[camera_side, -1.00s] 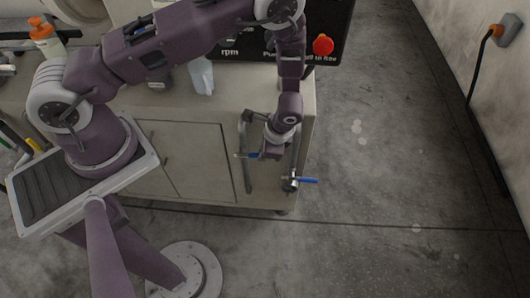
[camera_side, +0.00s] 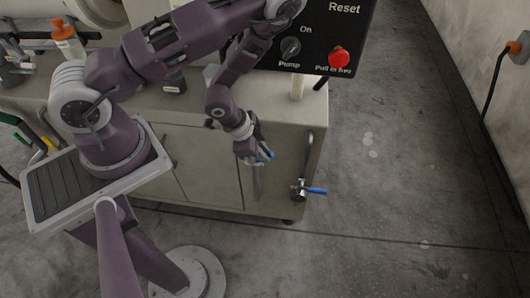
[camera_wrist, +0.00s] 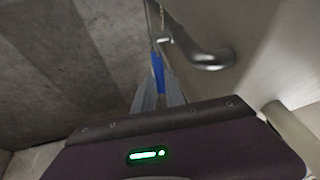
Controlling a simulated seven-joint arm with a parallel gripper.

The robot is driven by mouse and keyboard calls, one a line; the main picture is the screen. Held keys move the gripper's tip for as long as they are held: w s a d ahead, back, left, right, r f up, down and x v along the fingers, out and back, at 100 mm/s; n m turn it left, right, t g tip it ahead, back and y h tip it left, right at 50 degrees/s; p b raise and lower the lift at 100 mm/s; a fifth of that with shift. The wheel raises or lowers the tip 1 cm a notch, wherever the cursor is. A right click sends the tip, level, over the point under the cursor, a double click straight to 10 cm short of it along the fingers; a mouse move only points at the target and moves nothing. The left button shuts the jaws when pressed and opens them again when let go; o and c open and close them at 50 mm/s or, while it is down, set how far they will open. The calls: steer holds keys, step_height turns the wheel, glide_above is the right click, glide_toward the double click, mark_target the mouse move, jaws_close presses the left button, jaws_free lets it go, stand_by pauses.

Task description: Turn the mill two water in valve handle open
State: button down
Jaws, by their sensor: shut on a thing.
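My gripper (camera_side: 260,157) is at the left of two valves on the cabinet's right front. Its fingers (camera_wrist: 158,98) are shut on that valve's blue lever handle (camera_wrist: 158,72), which shows between them in the wrist view. In the side view only a short piece of this blue handle (camera_side: 268,156) shows by the fingertips. The left valve's pipe (camera_side: 256,182) hangs below, its upper part hidden by my gripper. The right valve has its own blue handle (camera_side: 317,191), pointing right, clear of my gripper. No label tells which valve is which.
The bent metal pipe (camera_wrist: 212,60) is close to the right of my fingers. A black panel (camera_side: 318,50) with a red button (camera_side: 339,57) stands above. Bottles, one with an orange cap (camera_side: 63,27), stand on the cabinet top. The floor at the right is clear.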

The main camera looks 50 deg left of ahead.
stand_by(0.5)
steer(key=c, duration=1.4)
jaws_free()
steer(key=shift+w+d+r+v, duration=0.15)
steer(key=shift+w+v, duration=0.25)
steer(key=shift+v, duration=1.5)
steer(key=shift+w+d+r+v, duration=0.15)
steer(key=shift+w+v, duration=0.25)
steer(key=shift+v, duration=1.55)
steer(key=shift+w+d+r+v, duration=0.1)
steer(key=shift+w+r+v, duration=0.25)
steer(key=shift+v, duration=1.55)
steer(key=shift+f, duration=0.1)
